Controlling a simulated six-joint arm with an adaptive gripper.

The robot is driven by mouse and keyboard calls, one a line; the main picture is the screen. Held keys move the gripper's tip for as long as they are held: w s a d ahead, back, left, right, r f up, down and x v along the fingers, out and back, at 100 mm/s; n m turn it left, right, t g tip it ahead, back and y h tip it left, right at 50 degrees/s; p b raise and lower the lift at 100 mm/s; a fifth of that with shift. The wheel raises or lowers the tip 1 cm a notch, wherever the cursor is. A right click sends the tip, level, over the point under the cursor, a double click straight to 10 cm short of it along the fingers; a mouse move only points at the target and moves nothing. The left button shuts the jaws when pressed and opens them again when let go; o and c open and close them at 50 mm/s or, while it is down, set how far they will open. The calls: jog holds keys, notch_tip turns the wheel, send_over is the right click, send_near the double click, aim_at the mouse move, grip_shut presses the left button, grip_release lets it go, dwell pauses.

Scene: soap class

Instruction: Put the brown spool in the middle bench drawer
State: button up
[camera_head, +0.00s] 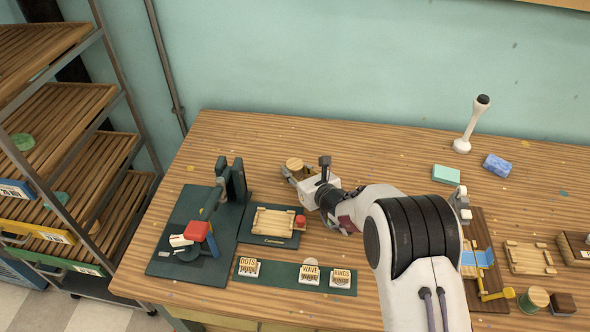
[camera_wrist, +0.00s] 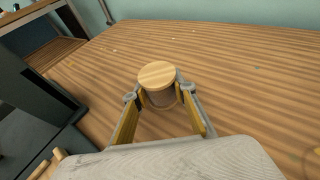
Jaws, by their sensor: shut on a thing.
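The brown spool (camera_head: 294,164) has a round pale wooden top and shows just beyond my gripper (camera_head: 300,172), toward the back of the bench. In the wrist view the spool (camera_wrist: 157,76) stands upright between the two fingertips of my gripper (camera_wrist: 160,95), which are closed against its sides. Its brownish body is partly hidden by the fingers. I cannot tell whether its base touches the bench top. The middle bench drawer is not clearly visible; only a sliver of the bench front (camera_head: 240,326) shows at the bottom edge.
A dark green press with a red block (camera_head: 196,231) stands at left, beside a wooden tray (camera_head: 273,222) and labelled stamps (camera_head: 310,275). A teal soap (camera_head: 446,174), blue soap (camera_head: 497,166) and another, greenish spool (camera_head: 534,299) are at right. The back middle is clear. A rack (camera_head: 75,150) stands left.

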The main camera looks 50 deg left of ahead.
jog(key=shift+f, duration=0.1)
jog(key=o, duration=1.1)
jog(key=shift+d, duration=0.1)
jog(key=shift+d+r, duration=0.3)
jog(key=shift+d, duration=0.05)
jog(key=shift+v, duration=5.55)
jog(key=shift+s, duration=0.1)
